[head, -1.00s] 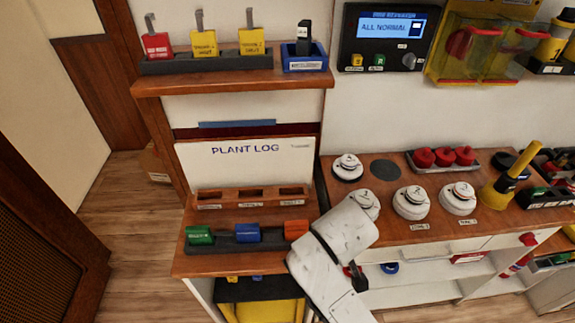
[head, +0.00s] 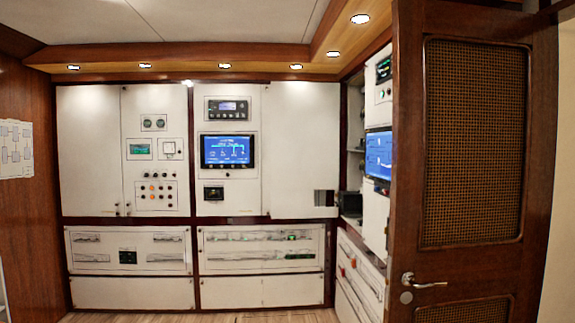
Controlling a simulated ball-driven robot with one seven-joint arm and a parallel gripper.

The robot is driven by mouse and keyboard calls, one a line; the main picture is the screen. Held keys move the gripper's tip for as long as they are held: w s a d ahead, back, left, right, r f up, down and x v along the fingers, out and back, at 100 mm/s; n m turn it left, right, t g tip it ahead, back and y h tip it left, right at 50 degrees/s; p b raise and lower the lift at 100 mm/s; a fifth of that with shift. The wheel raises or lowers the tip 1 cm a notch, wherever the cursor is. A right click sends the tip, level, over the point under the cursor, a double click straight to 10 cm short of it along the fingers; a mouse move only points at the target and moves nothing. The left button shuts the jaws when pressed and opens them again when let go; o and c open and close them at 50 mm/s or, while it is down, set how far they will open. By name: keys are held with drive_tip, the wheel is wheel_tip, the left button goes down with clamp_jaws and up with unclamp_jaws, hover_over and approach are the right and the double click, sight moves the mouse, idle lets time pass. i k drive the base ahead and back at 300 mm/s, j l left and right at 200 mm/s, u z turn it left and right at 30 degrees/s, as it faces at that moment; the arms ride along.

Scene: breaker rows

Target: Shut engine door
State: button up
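A brown wooden door (head: 535,130) with a woven cane panel (head: 473,140) stands at the right of the head view. Its metal lever handle (head: 423,283) is near its left edge, and it covers part of the right-hand wall of panels, so it appears to stand open. No label reading "engine" is legible on it, so I cannot tell if it is the engine door. My gripper is not in view.
White cabinets (head: 90,150) with a blue screen (head: 228,151) line the back wall. In the right corner a shelved recess (head: 354,125) is open, with a dark box (head: 350,204) near it. Wooden floor (head: 200,317) shows at the bottom.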

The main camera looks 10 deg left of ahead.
sight(304, 116)
drive_tip(key=i+j+u, duration=0.3)
drive_tip(key=i+u, duration=0.2)
drive_tip(key=i+j+u, duration=0.1)
drive_tip(key=i+u, duration=0.35)
drive_tip(key=i+z, duration=0.2)
drive_tip(key=i, duration=0.75)
drive_tip(key=i+j+z, duration=0.15)
drive_tip(key=i, duration=1.8)
drive_tip(key=i+l+u, duration=0.1)
drive_tip(key=i, duration=0.85)
drive_tip(key=i+j+u, duration=0.2)
drive_tip(key=i+u, duration=0.2)
drive_tip(key=i, duration=0.25)
drive_tip(key=i+u, duration=0.4)
drive_tip(key=i, duration=0.3)
drive_tip(key=i+l+u, duration=0.25)
drive_tip(key=i+u, duration=0.15)
drive_tip(key=i, duration=0.25)
drive_tip(key=i+z, duration=0.4)
drive_tip(key=i+j+z, duration=0.15)
drive_tip(key=z, duration=0.25)
drive_tip(key=i+j+z, duration=0.2)
drive_tip(key=z, duration=3.35)
drive_tip(key=l, duration=0.35)
drive_tip(key=i+l, duration=0.15)
drive_tip(key=l, duration=0.25)
